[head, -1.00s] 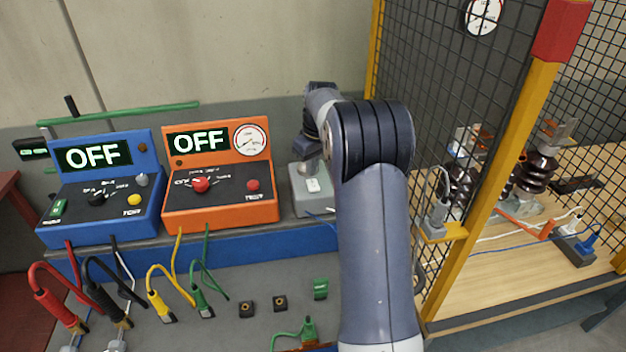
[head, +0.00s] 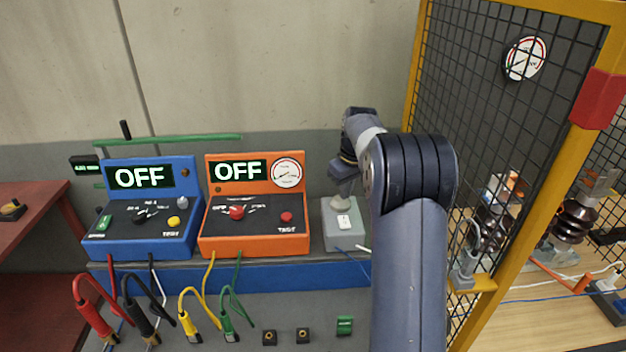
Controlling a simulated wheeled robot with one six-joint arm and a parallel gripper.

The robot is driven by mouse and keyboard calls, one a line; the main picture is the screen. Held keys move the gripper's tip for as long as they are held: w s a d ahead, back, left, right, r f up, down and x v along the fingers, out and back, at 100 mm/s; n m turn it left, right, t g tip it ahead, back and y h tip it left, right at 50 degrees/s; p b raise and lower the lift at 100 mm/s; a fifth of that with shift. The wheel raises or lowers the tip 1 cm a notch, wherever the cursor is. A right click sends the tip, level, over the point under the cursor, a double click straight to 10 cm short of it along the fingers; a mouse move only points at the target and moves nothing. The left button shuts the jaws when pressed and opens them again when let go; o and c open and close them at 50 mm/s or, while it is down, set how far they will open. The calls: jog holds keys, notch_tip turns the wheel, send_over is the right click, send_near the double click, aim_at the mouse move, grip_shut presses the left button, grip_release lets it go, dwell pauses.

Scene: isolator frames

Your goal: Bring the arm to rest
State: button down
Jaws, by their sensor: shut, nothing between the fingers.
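My arm rises from the bottom of the head view and bends at a dark ribbed elbow. Its far end points down with my gripper (head: 342,188) just above or in front of a small grey box (head: 345,228). The fingertips are small and hard to make out against the box. I see nothing held in them, and I cannot tell whether they touch the box.
A blue test unit (head: 110,226) and an orange test unit (head: 215,232), both reading OFF, stand left of the box. Coloured leads hang in front. A yellow-framed mesh fence (head: 580,135) stands close on the right, with insulators behind. Bare wall lies behind.

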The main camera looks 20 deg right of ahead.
aim_at(343, 217)
jog(key=shift+f+b, duration=3)
jog(key=shift+f, duration=0.5)
jog(key=shift+r, duration=0.15)
jog(key=shift+r, duration=0.15)
